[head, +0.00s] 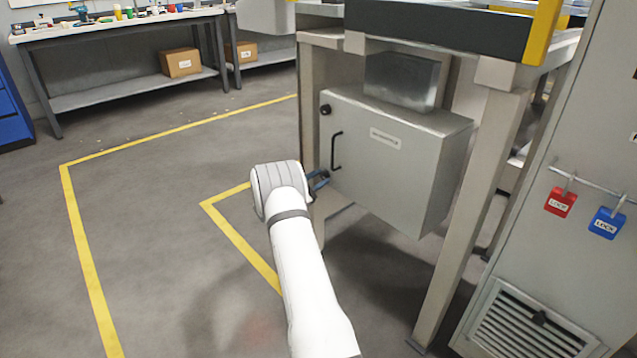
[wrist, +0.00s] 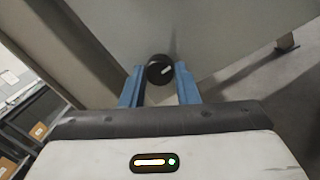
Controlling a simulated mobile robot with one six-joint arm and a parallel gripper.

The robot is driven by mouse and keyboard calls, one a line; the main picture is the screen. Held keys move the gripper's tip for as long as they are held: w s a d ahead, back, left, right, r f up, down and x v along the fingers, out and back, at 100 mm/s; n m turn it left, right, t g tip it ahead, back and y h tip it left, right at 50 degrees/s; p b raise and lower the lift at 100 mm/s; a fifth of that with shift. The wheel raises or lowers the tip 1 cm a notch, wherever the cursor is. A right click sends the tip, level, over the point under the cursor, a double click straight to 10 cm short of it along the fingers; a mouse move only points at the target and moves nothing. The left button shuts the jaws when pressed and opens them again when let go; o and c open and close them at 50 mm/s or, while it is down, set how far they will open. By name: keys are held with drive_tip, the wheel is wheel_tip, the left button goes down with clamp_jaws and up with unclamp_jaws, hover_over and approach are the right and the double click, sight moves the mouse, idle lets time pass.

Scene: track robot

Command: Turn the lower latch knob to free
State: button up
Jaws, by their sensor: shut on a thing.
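The grey cabinet (head: 400,165) has a black upper latch knob (head: 325,109) and a black bar handle (head: 336,150) on its door. My gripper (head: 321,181) is at the lower left of the door, below the handle. In the wrist view, the lower latch knob (wrist: 160,69) is round and black with a white mark that slants in the picture. The blue fingers of my gripper (wrist: 160,78) are on both sides of this knob, shut on it. In the head view the lower knob is hidden by my gripper.
The cabinet hangs under a metal frame with a leg (head: 465,215) at the right. A panel at the far right carries red (head: 560,201) and blue (head: 606,223) padlocks. A workbench (head: 130,27) stands at the back left. The floor left of the cabinet is open, with yellow lines.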

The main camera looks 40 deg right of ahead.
drive_tip(key=shift+w+r+m, duration=0.1)
drive_tip(key=shift+m, duration=0.2)
idle(0.4)
drive_tip(key=o, duration=1)
drive_tip(key=a+p, duration=0.1)
drive_tip(key=a, duration=0.1)
drive_tip(key=a+p, duration=0.1)
drive_tip(key=a, duration=0.2)
drive_tip(key=a+f, duration=0.1)
drive_tip(key=a, duration=0.1)
drive_tip(key=shift+s+a+p, duration=0.35)
drive_tip(key=shift+s+p, duration=0.05)
drive_tip(key=shift+r, duration=0.1)
